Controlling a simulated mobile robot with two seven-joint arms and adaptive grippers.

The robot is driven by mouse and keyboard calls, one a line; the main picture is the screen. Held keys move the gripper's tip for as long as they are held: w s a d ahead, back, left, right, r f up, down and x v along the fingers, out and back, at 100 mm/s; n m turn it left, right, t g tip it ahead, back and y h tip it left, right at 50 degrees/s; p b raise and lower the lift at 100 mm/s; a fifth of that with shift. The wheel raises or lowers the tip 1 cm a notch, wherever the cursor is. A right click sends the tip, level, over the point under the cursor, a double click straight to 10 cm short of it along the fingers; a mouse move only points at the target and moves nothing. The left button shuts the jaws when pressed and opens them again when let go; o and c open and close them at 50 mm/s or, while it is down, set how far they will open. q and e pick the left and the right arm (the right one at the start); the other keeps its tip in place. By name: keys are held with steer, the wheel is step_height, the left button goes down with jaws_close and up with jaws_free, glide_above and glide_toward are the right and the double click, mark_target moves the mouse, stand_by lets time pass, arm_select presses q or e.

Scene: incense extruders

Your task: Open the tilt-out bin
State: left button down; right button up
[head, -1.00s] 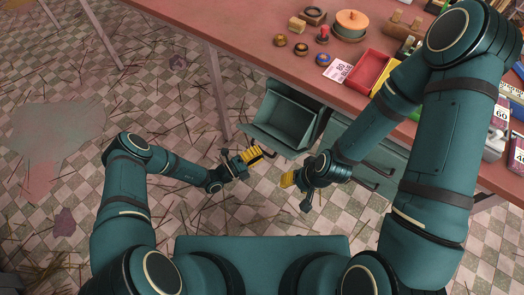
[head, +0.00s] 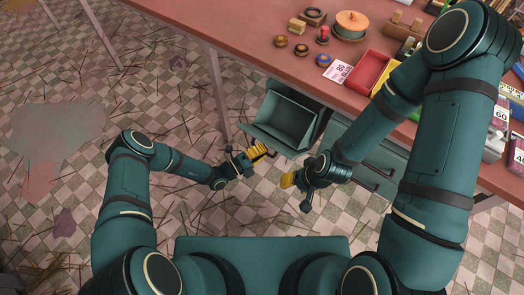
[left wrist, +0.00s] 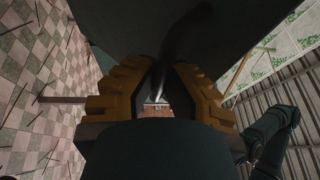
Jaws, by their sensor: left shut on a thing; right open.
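The tilt-out bin (head: 284,121) is a teal-grey bin under the table's front edge in the head view. Its front leans outward and its hollow inside shows from above. My left gripper (head: 262,151), with yellow fingers, is at the bin's front and shut on its dark handle (head: 269,153). In the left wrist view the yellow fingers (left wrist: 158,95) close around the dark handle (left wrist: 184,42), with the dark bin front filling the top. My right gripper (head: 288,180) is open and empty, lower and to the right, in front of the neighbouring teal front.
Another teal front with dark handles (head: 366,183) is right of the bin. The tiled floor (head: 60,90) is open at left, scattered with sticks.

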mark_target(266, 144)
arm_select(q)
steer(key=shift+w+d+r, duration=0.35)
steer(key=shift+w+r, duration=0.1)
steer(key=shift+r, duration=0.15)
steer(key=shift+w+d+r, duration=0.3)
steer(key=shift+w+r, duration=0.1)
steer(key=shift+r, duration=0.15)
steer(key=c, duration=1.3)
jaws_free()
steer(key=r+v, duration=0.1)
steer(key=v, duration=1.1)
steer(key=shift+f, duration=0.2)
steer(key=shift+s, duration=0.1)
